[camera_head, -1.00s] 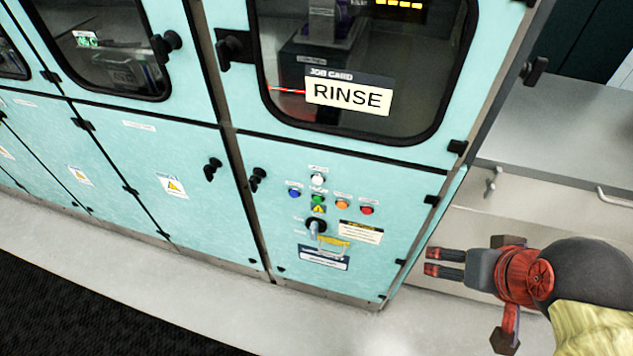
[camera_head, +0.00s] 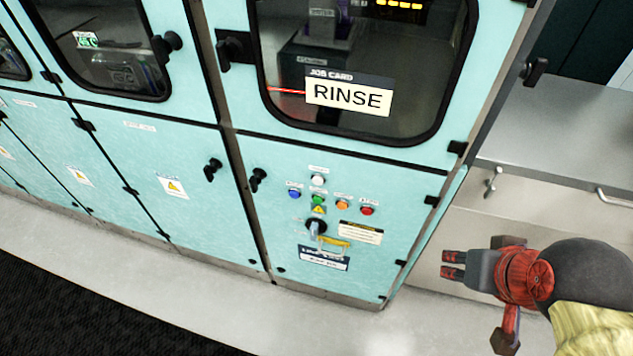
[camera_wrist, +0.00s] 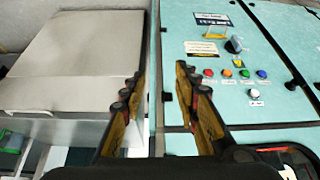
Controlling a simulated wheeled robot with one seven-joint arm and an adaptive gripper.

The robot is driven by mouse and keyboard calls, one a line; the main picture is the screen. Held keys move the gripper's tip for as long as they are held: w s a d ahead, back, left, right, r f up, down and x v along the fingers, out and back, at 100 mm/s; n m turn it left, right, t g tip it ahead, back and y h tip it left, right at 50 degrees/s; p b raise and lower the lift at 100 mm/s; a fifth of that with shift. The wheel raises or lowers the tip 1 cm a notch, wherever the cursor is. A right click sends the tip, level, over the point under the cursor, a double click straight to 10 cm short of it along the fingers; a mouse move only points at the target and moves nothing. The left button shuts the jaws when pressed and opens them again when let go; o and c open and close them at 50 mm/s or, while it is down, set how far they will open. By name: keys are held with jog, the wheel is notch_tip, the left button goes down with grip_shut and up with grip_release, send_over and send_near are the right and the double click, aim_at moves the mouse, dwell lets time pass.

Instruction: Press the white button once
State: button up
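The white button (camera_head: 318,180) is the top one of a small group on the lower door of the right-hand turquoise cabinet. In the wrist view, which shows the panel upside down, the white button (camera_wrist: 255,94) is right of my fingers and below the coloured buttons. My gripper (camera_head: 453,265) is to the right of the cabinet in the head view, apart from the panel. In the wrist view my gripper (camera_wrist: 160,72) has its two fingers apart with nothing between them. Nothing hides the button.
Blue (camera_head: 294,193), green (camera_head: 318,200), orange (camera_head: 342,205) and red (camera_head: 367,210) buttons sit close below the white one. A rotary handle (camera_head: 315,228) with a yellow-handled part juts out lower down. A grey counter (camera_head: 560,135) stands at the right. The floor before the panel is clear.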

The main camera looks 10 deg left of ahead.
jog(key=c, duration=0.6)
grip_shut()
dwell(0.8)
